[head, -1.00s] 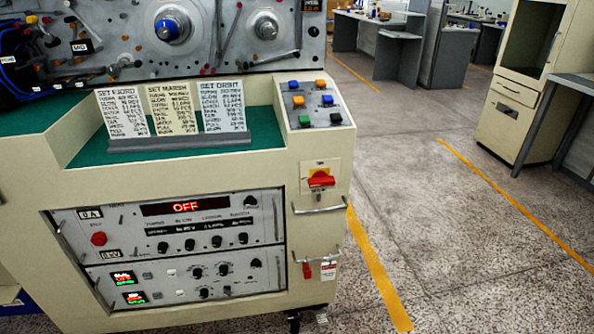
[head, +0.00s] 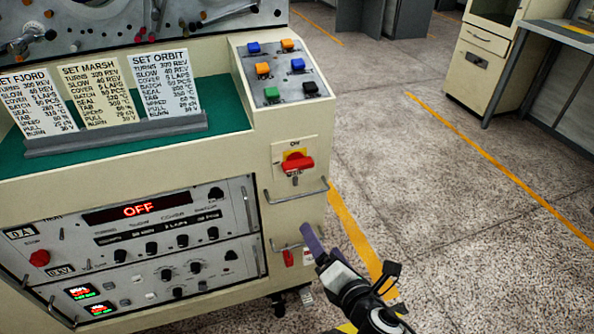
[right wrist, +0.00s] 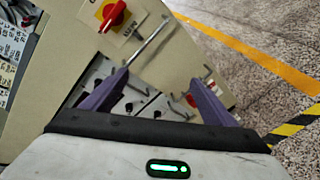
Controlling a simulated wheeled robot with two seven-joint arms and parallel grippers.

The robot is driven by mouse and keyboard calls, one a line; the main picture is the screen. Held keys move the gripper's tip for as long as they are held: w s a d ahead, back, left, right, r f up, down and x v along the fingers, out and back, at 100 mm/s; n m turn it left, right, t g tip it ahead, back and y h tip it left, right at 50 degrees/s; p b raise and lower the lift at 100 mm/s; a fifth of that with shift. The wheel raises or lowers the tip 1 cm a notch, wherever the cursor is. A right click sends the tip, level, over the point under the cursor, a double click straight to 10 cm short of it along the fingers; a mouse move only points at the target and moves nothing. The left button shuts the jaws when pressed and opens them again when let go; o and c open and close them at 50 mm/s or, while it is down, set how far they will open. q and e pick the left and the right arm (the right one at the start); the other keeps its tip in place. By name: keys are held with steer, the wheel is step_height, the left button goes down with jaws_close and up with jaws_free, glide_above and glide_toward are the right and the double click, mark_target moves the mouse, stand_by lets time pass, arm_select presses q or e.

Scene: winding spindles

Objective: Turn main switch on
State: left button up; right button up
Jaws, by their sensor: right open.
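The main switch (head: 297,162) is a red rotary handle on a yellow plate, on the right part of the cream cabinet front. It also shows at the top of the right wrist view (right wrist: 112,14). The red display (head: 138,210) on the panel reads OFF. My right gripper (head: 309,240) is in front of the cabinet, below and slightly right of the switch, apart from it. In the right wrist view its two purple fingers (right wrist: 158,92) are spread wide with nothing between them. My left gripper is not in view.
A metal bar handle (head: 297,193) sticks out just under the switch, and a lower one (head: 290,244) is near my right gripper. Coloured buttons (head: 283,75) are on the sloped panel above. Three cards (head: 100,95) stand on the green ledge.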

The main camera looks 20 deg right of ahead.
mark_target(300, 167)
steer(key=w+r+n+t, duration=0.4)
steer(key=w+r+n, duration=0.2)
steer(key=r+n, duration=0.4)
steer(key=shift+n, duration=0.4)
steer(key=w, duration=0.7)
steer(key=w+b, duration=0.1)
steer(key=w, duration=0.2)
steer(key=shift+w+a+f, duration=0.15)
steer(key=shift+a+f, duration=0.1)
steer(key=shift+f, duration=0.05)
steer(key=c, duration=1.1)
steer(key=shift+o, duration=0.2)
